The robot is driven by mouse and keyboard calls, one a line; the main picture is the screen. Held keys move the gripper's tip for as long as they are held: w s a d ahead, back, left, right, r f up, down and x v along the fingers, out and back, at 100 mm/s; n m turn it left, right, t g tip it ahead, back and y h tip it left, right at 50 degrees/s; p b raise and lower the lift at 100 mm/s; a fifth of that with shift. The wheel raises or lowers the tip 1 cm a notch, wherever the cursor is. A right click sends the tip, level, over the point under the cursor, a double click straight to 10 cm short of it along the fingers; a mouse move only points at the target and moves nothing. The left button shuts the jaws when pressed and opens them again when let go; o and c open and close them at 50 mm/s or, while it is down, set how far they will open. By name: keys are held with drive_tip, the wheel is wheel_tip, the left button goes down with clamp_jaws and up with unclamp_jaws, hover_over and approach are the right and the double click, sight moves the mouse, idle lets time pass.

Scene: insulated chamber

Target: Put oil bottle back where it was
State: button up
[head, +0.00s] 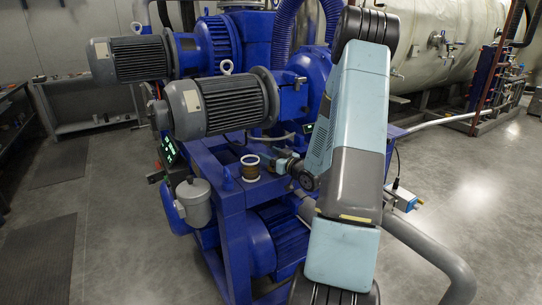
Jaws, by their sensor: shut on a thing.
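The oil bottle appears to be the small amber-brown container with a pale rim (250,168). It is upright at the top of the blue machine frame, near the middle of the head view. My gripper (272,166) reaches in from the right, at the end of my light-blue and grey arm, and is shut on the bottle's side. The fingertips are small and dark here, so their exact contact is hard to see. I cannot tell whether the bottle's base rests on the frame or hangs just above it.
A blue pump unit with two grey motors (228,105) stands just behind and above. A grey canister (194,200) is mounted at the left. Blue frame bars (232,215) lie below. A large grey pipe (430,255) runs at lower right. The floor at left is open.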

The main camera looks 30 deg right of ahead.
drive_tip(key=shift+f, duration=0.1)
drive_tip(key=o, duration=1.1)
drive_tip(key=shift+o, duration=0.3)
